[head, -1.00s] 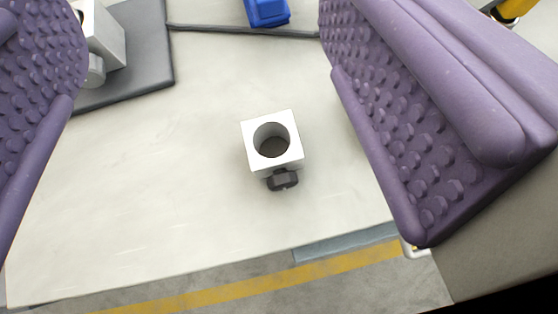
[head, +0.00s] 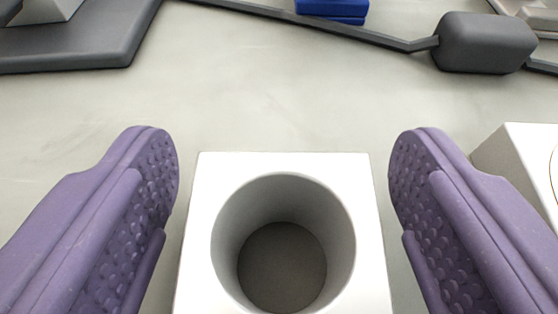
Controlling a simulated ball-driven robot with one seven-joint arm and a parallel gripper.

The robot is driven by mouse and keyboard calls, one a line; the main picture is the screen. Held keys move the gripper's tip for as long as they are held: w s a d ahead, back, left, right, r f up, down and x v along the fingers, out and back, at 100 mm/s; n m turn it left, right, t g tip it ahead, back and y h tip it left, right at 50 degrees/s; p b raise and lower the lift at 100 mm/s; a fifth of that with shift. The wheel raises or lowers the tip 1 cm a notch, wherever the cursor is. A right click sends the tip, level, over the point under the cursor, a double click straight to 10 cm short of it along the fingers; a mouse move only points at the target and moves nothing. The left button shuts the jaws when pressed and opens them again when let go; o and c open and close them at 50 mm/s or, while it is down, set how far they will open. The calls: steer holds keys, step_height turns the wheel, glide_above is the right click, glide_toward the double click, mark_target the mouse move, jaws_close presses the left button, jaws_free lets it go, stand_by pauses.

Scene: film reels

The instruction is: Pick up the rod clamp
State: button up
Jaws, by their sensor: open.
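The rod clamp (head: 205,185) is a white block with a large round hole through its top face. It stands on the pale table at the bottom centre of the head view, and its near part is cut off by the picture's edge. My gripper (head: 283,190) is open, with one purple studded finger on each side of the clamp. A narrow gap shows between each finger and the block. The dark screw knob seen earlier on the clamp's near side is out of view.
A dark grey base plate (head: 90,45) lies at the upper left. A dark cable with a grey box (head: 485,42) crosses the back, beside a blue object (head: 333,9). A white object (head: 525,165) stands close to the right finger. The table between is clear.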

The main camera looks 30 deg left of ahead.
steer(key=c, duration=1.2)
steer(key=shift+o, duration=0.2)
steer(key=shift+r, duration=0.1)
